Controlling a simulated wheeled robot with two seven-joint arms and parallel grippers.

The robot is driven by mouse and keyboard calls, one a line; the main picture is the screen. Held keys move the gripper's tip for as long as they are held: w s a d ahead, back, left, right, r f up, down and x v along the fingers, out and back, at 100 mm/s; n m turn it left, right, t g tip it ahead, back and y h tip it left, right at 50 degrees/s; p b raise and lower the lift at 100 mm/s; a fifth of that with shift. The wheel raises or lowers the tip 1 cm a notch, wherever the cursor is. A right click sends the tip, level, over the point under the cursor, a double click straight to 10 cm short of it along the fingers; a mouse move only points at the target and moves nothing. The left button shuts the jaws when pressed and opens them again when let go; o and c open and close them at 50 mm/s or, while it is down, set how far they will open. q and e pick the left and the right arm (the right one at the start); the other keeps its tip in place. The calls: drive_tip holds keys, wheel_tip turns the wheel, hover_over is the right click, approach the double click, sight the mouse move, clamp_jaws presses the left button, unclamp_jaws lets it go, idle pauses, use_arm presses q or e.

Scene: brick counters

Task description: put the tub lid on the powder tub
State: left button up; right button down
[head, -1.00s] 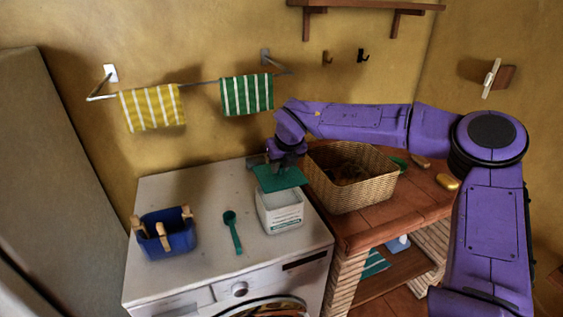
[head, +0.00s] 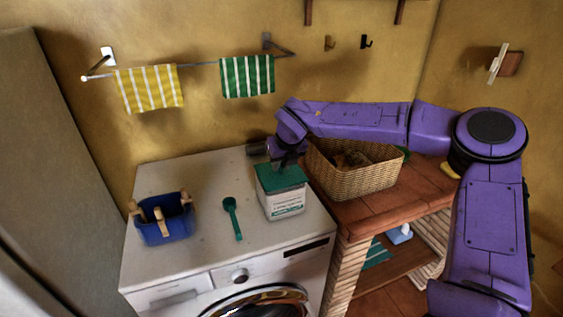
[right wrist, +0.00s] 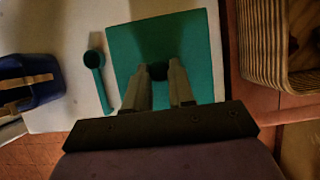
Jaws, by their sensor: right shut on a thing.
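The powder tub (head: 285,205) is a white box with a printed label. It stands on top of the white washing machine, near its right edge. The green square tub lid (head: 281,179) lies over the tub's top, level with the rim as far as I can tell. My right gripper (head: 287,160) is above the lid's back part, shut on it. In the right wrist view the lid (right wrist: 185,50) fills the middle, with the fingers (right wrist: 160,88) at a dark knob-like spot on it, and it hides the tub. My left gripper is not in view.
A wicker basket (head: 350,180) sits close on the right, on a brick counter (head: 372,224). Towels hang behind.

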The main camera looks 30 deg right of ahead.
drive_tip(key=shift+f, duration=0.2)
drive_tip(key=shift+f+b, duration=0.6)
drive_tip(key=shift+c, duration=2.4)
unclamp_jaws()
wheel_tip(320, 180, up, 9)
drive_tip(key=p, duration=0.7)
drive_tip(key=shift+r+p, duration=0.1)
drive_tip(key=shift+p, duration=0.2)
